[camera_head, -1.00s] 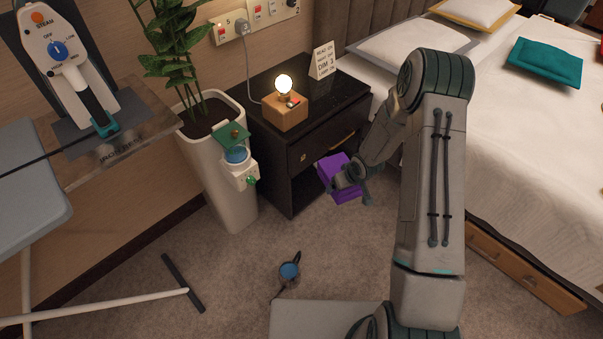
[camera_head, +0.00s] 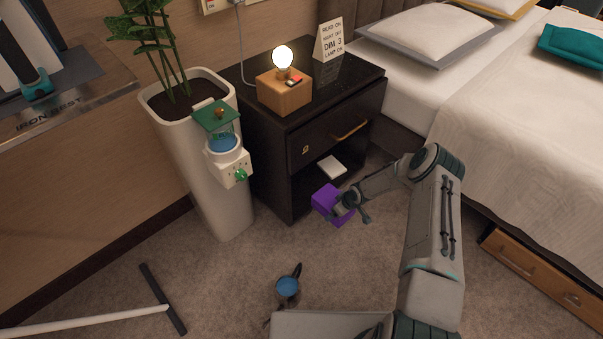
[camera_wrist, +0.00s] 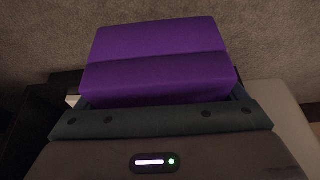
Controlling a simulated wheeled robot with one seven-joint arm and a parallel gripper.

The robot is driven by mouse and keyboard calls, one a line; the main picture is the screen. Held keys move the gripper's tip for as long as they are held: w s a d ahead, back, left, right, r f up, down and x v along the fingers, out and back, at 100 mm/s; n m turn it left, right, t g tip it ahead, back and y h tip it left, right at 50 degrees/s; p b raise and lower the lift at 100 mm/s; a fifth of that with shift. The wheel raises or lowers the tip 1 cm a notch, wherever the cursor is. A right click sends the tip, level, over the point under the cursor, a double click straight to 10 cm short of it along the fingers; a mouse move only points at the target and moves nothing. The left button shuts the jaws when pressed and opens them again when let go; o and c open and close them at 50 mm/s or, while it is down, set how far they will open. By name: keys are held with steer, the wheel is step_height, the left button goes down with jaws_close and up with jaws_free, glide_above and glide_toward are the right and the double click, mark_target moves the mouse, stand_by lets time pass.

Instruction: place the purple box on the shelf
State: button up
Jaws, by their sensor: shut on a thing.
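The purple box (camera_head: 331,203) is held by my gripper (camera_head: 346,206) in front of the dark nightstand (camera_head: 262,150), low down near its open lower compartment. In the wrist view the purple box (camera_wrist: 160,55) fills the space just beyond my gripper (camera_wrist: 160,110), with carpet behind it. The fingertips are mostly hidden by the box. The nightstand's lower shelf (camera_head: 305,186) lies under the drawer, and the box and arm hide part of it. A white object (camera_head: 332,167) shows inside the compartment.
A lit lamp (camera_head: 284,85) and a sign (camera_head: 328,40) stand on the nightstand. A white planter (camera_head: 205,180) with a dispenser (camera_head: 226,155) is to the left. The bed (camera_head: 520,130) is at right. A dark item with a blue top (camera_head: 288,287) is on the carpet.

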steer(key=shift+w+f, duration=0.2)
steer(key=shift+f, duration=0.3)
steer(key=shift+w+f, duration=0.2)
steer(key=shift+f, duration=0.3)
steer(key=b, duration=0.9)
glide_above(305, 193)
steer(key=d, duration=0.1)
steer(key=shift+s, duration=0.35)
step_height(305, 193, down, 4)
steer(key=shift+d+r+b, duration=0.1)
steer(key=shift+r+b, duration=0.15)
steer(key=shift+b, duration=0.55)
steer(key=shift+r, duration=0.1)
steer(key=o, duration=0.9)
steer(key=shift+f, duration=0.2)
